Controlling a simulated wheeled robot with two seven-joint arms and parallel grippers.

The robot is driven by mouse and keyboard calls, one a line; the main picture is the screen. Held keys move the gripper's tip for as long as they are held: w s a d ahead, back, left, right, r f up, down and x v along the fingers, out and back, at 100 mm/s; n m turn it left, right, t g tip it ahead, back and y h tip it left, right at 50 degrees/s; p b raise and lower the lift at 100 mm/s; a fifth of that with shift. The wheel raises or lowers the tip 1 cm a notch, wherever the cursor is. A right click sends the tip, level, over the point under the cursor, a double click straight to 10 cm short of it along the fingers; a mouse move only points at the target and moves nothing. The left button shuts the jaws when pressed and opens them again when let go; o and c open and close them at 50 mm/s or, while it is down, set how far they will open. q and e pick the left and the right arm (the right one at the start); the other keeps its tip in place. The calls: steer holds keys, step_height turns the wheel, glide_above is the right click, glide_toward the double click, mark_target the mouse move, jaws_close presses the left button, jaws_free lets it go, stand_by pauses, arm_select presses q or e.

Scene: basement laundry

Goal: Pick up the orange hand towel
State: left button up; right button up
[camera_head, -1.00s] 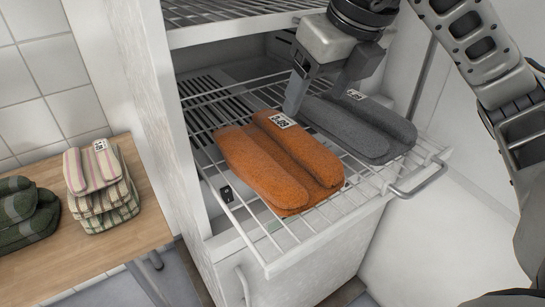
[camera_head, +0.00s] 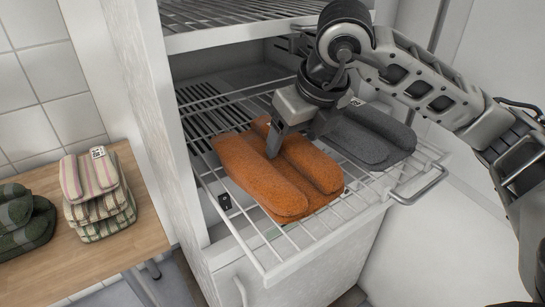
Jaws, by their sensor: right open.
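The orange hand towel (camera_head: 262,182) lies folded on the pulled-out white wire shelf (camera_head: 300,237). My right gripper (camera_head: 290,143) is above the towel's far part, pointing down and open. One finger reaches down at the towel's middle fold; the other is nearer the grey towel and partly hidden. I cannot tell whether the finger touches the cloth. The gripper hides the towel's tag. My left gripper is not in view.
A folded grey towel (camera_head: 370,138) lies on the same shelf, close to the right. Striped towels (camera_head: 97,196) and dark green towels (camera_head: 22,222) are stacked on a wooden table (camera_head: 92,262) at left. Another rack (camera_head: 215,22) is above the shelf.

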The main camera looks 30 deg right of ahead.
steer(key=shift+r, duration=0.1)
steer(key=c, duration=1.3)
